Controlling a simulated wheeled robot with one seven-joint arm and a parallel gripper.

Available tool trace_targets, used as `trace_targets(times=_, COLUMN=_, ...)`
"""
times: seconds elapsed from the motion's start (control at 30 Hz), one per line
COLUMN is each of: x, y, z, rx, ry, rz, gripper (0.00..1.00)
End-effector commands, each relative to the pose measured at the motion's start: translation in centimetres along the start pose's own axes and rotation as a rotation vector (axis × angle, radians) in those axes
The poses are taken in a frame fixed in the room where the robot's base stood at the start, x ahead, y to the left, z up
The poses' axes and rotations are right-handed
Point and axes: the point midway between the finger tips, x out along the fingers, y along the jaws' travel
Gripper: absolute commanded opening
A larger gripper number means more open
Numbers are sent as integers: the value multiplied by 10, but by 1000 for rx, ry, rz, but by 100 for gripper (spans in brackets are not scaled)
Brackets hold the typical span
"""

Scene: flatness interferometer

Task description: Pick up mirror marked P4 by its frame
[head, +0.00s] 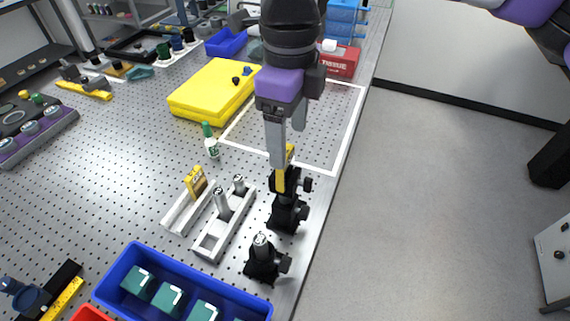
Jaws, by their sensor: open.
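My gripper (287,148) is open and points down above the right edge of the perforated table. Just below and partly behind its fingers is a yellow-framed plate (281,181), seen nearly edge-on, in a black post mount (287,213). The fingers overlap its top in this view, and I cannot tell whether they touch it. A second yellow-framed piece (195,181) stands upright in a light slotted holder (181,217) to the left. No P4 mark is readable on either piece, so I cannot tell which is the mirror marked P4.
A second black post mount (264,263) stands in front, near the edge. A pale rack (211,249) with metal posts is left of it. A blue bin (133,258) lies front left, a yellow case (205,91) behind, and a green-capped bottle (211,147) between.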

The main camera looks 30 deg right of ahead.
Motion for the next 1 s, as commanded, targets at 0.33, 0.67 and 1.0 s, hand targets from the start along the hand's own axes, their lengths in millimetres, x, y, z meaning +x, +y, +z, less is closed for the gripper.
trace_targets(times=0.33, x=42, y=6, z=6, rx=-1, ry=0, rz=5, gripper=73)
trace_targets(times=0.67, x=57, y=5, z=6, rx=-1, ry=-2, rz=2, gripper=73)
trace_targets(times=1.0, x=56, y=5, z=6, rx=-1, ry=-2, rz=3, gripper=18)
